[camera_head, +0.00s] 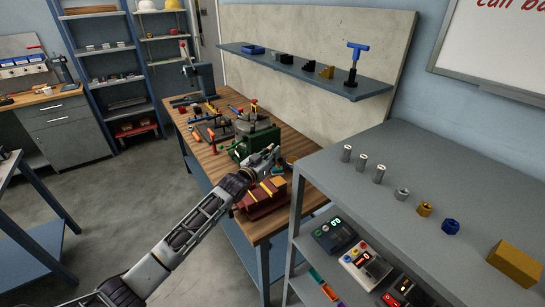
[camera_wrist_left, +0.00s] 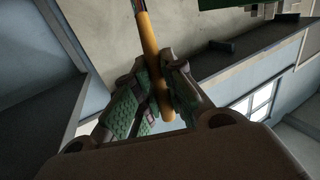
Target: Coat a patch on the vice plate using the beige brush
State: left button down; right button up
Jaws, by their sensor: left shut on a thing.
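My left gripper (camera_head: 268,160) reaches over the wooden workbench, beside a green vice (camera_head: 240,149). In the left wrist view, my left gripper (camera_wrist_left: 155,92) is shut on the beige brush (camera_wrist_left: 148,40). The brush's orange-beige handle runs up between the green-padded fingers, and its far end leaves the top of that view, so its bristles are hidden. A green part (camera_wrist_left: 222,4) shows at the top edge there. I cannot make out the vice plate or any coated patch on it. My right gripper is not in view.
Small tools crowd the wooden workbench (camera_head: 283,222). A red box-like thing (camera_head: 262,207) sits below the gripper. A grey shelf cart (camera_head: 385,155) with nuts, cylinders and a yellow block (camera_head: 515,262) stands close on the right. A wall shelf (camera_head: 310,72) hangs behind.

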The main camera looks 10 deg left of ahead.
pick_arm(q)
jog(key=shift+r+p, duration=0.35)
jog(key=shift+r, duration=0.85)
